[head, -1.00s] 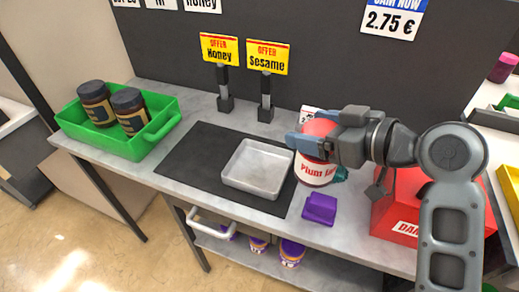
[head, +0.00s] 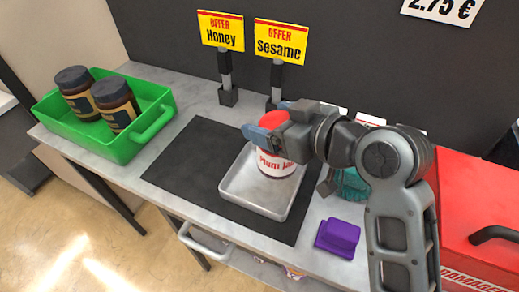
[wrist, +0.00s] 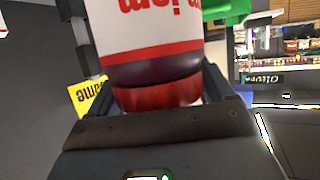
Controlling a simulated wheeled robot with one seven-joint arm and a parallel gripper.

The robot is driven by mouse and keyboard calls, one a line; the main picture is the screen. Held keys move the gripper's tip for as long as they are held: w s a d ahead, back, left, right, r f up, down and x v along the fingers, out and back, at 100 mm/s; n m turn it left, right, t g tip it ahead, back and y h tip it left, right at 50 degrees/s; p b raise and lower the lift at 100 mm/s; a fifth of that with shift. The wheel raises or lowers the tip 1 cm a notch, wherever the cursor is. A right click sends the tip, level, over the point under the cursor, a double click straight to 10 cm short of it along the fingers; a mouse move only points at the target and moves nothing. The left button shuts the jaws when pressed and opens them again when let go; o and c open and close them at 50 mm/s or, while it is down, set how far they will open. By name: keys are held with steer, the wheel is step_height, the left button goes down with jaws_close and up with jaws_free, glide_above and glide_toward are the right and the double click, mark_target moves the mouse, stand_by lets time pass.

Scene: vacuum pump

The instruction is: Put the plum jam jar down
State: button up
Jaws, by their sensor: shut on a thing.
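The plum jam jar (head: 278,165) has a red lid and a white label with red lettering. In the head view it is upright over the far part of the grey metal tray (head: 237,196); I cannot tell whether its base touches the tray floor. My gripper (head: 268,128) is shut on the jar near its lid, coming in from the right. In the wrist view the jar (wrist: 155,45) fills the middle between the fingers, upside down in the picture.
The tray stands on a black mat (head: 186,165). A green crate (head: 122,150) with two dark jars (head: 116,106) is at the left. Honey (head: 221,30) and Sesame (head: 281,40) signs stand behind. A purple block (head: 338,237), teal object (head: 351,184) and red box (head: 475,215) are at the right.

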steer(key=shift+s+a+f+b, duration=0.15)
steer(key=shift+a+f, duration=0.25)
steer(key=shift+a, duration=0.2)
steer(key=shift+s+a+f+b, duration=0.15)
steer(key=shift+a+f, duration=0.2)
steer(key=shift+a, duration=0.25)
step_height(320, 180, down, 4)
steer(key=b, duration=0.3)
steer(key=shift+b, duration=0.3)
steer(key=o, duration=1.8)
steer(key=shift+f, duration=0.1)
steer(key=shift+c, duration=0.2)
steer(key=v, duration=1.2)
